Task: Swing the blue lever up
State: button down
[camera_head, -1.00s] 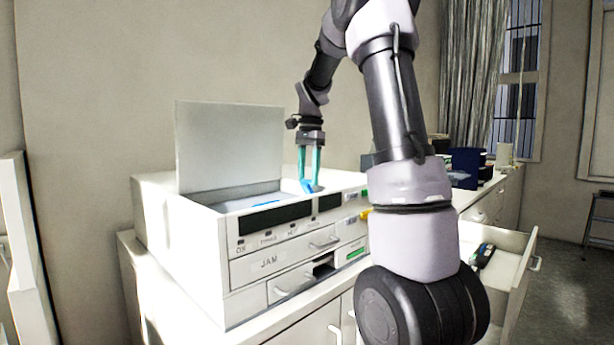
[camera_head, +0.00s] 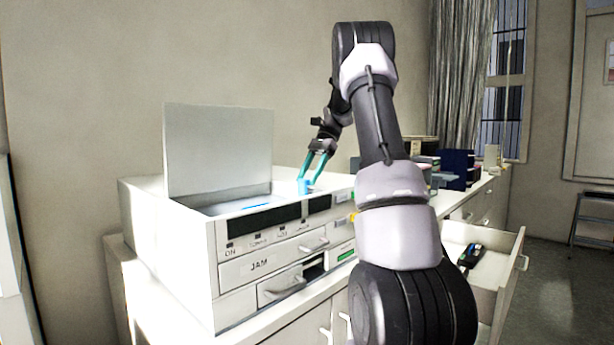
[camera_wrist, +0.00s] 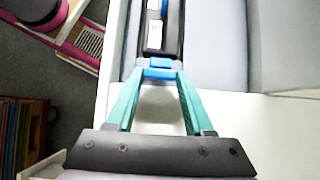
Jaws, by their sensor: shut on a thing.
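The blue lever (camera_head: 304,187) sits at the top right of the white machine (camera_head: 168,250), by the edge of its open top. It stands up a little above the top surface. My gripper (camera_head: 305,181) reaches down to it from the upper right, with the teal fingers tilted and shut on the lever. In the wrist view, the blue lever (camera_wrist: 160,63) lies between the tips of my gripper (camera_wrist: 160,75), at the end of a dark slotted part. The fingertips hide part of the lever.
The machine's lid (camera_head: 219,152) stands upright behind the open top. A drawer (camera_head: 490,262) is pulled out at the right with a dark item (camera_head: 469,256) in it. Dark blue binders (camera_head: 457,168) stand on the counter behind my arm.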

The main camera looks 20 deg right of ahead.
dwell(0.4)
jog(key=shift+c, duration=1.4)
grip_release()
jog(key=v, duration=1.1)
jog(key=shift+f, duration=0.15)
jog(key=shift+d, duration=0.1)
